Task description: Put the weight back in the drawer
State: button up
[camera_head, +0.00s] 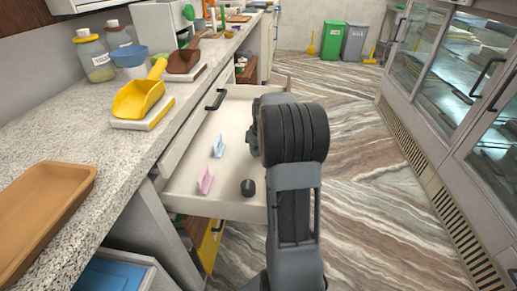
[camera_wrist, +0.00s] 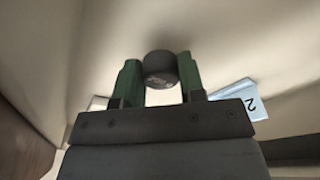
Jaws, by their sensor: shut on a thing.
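The open white drawer (camera_head: 185,178) sticks out below the counter. My gripper (camera_wrist: 160,78) is over its inside, mostly hidden behind my own arm in the head view. In the wrist view its green fingers are shut on a dark round weight (camera_wrist: 160,66). I cannot tell whether the held weight touches the drawer floor. Another small black weight (camera_head: 248,187) sits in the drawer's near right part. A light blue marker (camera_head: 218,147) stands in the drawer, and a blue tag with a 2 (camera_wrist: 235,99) shows right of the fingers. A pink marker (camera_head: 205,181) is nearer.
The counter (camera_head: 95,165) runs along the left with a wooden tray (camera_head: 40,205), a yellow scoop (camera_head: 138,98) on a scale, a brown scoop (camera_head: 184,60) and jars. Glass display cases (camera_head: 455,75) stand at right. The floor between is clear.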

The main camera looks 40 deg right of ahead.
jog(key=shift+f+b, duration=0.35)
jog(key=shift+f, duration=0.25)
dwell(0.4)
jog(key=o, duration=1.2)
notch_tip(320, 180, up, 14)
jog(key=s+p, duration=0.2)
jog(key=p, duration=0.2)
jog(key=shift+f+p, duration=0.15)
jog(key=shift+p, duration=0.2)
